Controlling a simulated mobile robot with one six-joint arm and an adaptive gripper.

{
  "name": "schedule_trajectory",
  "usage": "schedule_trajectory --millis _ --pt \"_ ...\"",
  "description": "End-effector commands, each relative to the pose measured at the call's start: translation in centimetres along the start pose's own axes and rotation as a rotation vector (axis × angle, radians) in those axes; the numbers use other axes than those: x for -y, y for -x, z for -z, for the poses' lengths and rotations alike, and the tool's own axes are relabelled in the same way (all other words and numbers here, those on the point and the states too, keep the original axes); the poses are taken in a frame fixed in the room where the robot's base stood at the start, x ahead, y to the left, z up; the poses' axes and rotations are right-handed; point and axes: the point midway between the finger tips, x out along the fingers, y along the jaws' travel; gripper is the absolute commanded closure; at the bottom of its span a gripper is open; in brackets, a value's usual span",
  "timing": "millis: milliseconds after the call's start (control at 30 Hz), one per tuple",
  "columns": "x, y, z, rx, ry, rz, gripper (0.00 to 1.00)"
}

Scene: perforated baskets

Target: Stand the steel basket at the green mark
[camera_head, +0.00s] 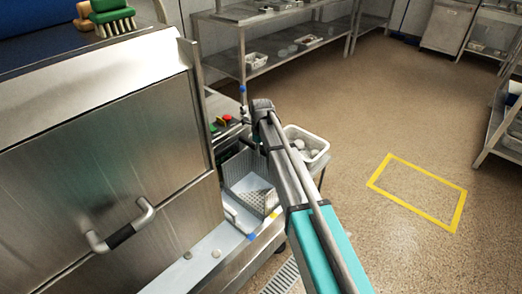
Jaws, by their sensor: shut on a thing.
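A grey perforated basket (236,170), which looks like the steel basket, is on the metal counter beside the big steel machine. My arm crosses in front of its right side and hides part of it. I cannot make out my gripper; the arm covers that area, so its hold on the basket does not show. A blue mark (251,236) and a yellow mark (274,213) lie on the counter's front part.
A white basket (321,143) with pale items stands right of my arm. A red button (227,118) is behind the counter. The steel machine (105,150) with a handle walls off the left. A green brush (112,17) lies on top. Open floor with a yellow outline (418,190) is at right.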

Motion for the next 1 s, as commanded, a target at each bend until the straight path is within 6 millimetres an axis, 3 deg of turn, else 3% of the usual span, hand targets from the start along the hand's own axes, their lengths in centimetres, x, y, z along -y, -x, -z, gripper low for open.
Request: schedule_trajectory --millis 1000 --pt "0.1 -3.6 0.0 0.000 -0.001 0.000 1.00"
